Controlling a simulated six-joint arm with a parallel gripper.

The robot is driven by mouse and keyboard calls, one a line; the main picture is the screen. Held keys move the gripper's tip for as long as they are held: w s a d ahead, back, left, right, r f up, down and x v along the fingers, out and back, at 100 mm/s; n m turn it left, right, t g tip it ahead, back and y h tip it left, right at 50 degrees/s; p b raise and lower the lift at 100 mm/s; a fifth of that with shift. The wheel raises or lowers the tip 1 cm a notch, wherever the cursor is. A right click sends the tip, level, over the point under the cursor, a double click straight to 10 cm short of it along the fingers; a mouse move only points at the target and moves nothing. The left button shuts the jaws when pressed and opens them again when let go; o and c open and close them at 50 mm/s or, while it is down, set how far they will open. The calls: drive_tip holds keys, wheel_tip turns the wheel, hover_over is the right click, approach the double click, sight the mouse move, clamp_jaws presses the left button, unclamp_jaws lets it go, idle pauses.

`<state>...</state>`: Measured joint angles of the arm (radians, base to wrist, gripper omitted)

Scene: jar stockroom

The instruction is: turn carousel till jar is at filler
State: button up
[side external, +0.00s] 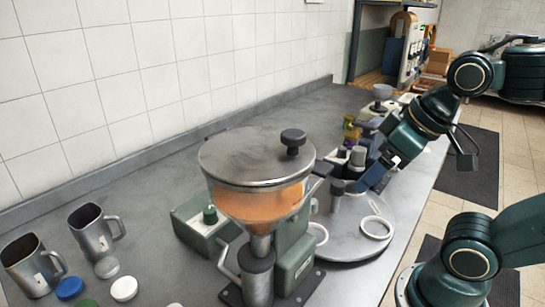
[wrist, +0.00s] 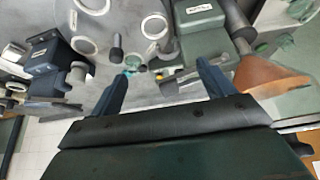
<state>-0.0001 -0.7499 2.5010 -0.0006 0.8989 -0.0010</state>
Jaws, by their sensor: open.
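The carousel is a grey round plate (side external: 350,235) with pale rings and a dark upright post (side external: 337,190); in the wrist view it fills the upper middle (wrist: 135,20). The filler has a lidded hopper of orange powder (side external: 262,202) on a green body (side external: 293,255). Its orange hopper shows at the right of the wrist view (wrist: 268,76). My gripper (side external: 370,178) is low over the carousel, with its fingers apart (wrist: 163,70) and nothing clearly between them. A small greenish, glassy shape (wrist: 133,63) lies near the left fingertip; I cannot tell whether it is the jar.
Two metal jugs (side external: 92,232) and several lids (side external: 124,289) stand at the bench's left. A green box (side external: 205,225) sits behind the filler. Dark blue equipment (wrist: 48,55) stands close to the carousel's left edge in the wrist view.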

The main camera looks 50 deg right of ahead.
drive_tip(key=shift+w+r, duration=0.2)
drive_tip(key=shift+w, duration=0.15)
drive_tip(key=c, duration=0.7)
drive_tip(key=w, duration=0.1)
drive_tip(key=w+r+m, duration=0.1)
drive_tip(key=w, duration=0.1)
drive_tip(key=shift+d+r+m+g, duration=0.2)
drive_tip(key=shift+m+g, duration=0.1)
drive_tip(key=shift+g, duration=0.1)
clamp_jaws()
drive_tip(key=w+d+m+g+y, duration=0.1)
drive_tip(key=w+d+m, duration=0.25)
drive_tip(key=w, duration=0.35)
drive_tip(key=w+d+m+g, duration=0.2)
drive_tip(key=w+d+m, duration=0.15)
drive_tip(key=w, duration=0.45)
drive_tip(key=w+d+f+m+g+y, duration=0.1)
drive_tip(key=w+d+f+m, duration=0.2)
drive_tip(key=d+f, duration=0.4)
drive_tip(key=w+d+f+m+g, duration=0.1)
drive_tip(key=w+d+f+m, duration=0.2)
drive_tip(key=d, duration=0.7)
wheel_tip(320, 180, down, 4)
drive_tip(key=shift+w+d+g+y, duration=0.3)
drive_tip(key=shift+w+y, duration=0.1)
drive_tip(key=shift+w, duration=0.75)
